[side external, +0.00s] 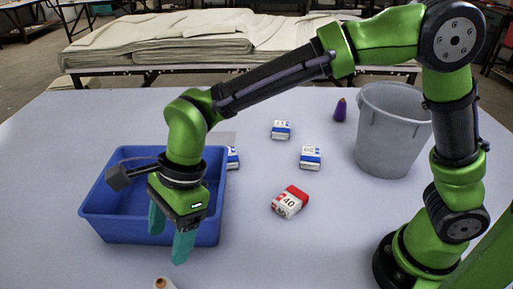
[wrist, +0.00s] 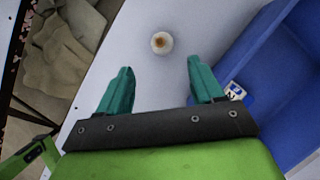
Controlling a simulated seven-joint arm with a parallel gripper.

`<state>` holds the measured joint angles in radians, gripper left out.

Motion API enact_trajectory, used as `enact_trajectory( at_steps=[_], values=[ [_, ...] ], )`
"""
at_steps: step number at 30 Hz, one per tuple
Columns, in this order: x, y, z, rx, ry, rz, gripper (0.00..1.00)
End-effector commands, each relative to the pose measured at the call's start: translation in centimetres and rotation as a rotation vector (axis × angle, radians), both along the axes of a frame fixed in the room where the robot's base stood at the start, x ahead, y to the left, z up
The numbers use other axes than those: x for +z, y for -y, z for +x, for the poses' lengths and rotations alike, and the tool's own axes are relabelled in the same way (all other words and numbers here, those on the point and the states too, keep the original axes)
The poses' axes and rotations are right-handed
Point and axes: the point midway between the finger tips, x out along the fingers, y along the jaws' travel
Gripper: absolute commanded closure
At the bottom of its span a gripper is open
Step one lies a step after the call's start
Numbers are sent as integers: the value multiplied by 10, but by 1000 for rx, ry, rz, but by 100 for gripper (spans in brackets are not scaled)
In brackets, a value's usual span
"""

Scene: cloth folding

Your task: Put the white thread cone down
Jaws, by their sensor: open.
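The white thread cone (side external: 163,284) stands on the table at the bottom edge of the side view, mostly cut off. In the wrist view the cone (wrist: 162,43) is seen from above as a pale round with a brown centre. My gripper (side external: 168,240) is open, with its teal fingers pointing down by the near side of the blue bin. In the wrist view my gripper (wrist: 160,68) has nothing between its fingertips, and the cone appears just beyond them, apart from both.
The blue bin (side external: 95,208) is beside my gripper; a small blue-white box (wrist: 236,92) shows against it in the wrist view. A red-white box (side external: 290,202), blue-white boxes (side external: 311,158), a purple cone (side external: 340,110) and a grey bucket (side external: 385,135) stand farther right. The front centre table is clear.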

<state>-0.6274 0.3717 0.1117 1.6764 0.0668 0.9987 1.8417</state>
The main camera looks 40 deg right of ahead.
Motion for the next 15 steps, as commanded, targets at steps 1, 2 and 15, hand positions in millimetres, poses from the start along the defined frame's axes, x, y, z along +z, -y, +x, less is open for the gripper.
enact_trajectory(
  at_steps=[1,2,15],
  values=[
    [4,2,1,0,3,1,33],
    [7,4,1,1,6,1,33],
    [89,205,-10,506,570,-160,33]
  ],
)
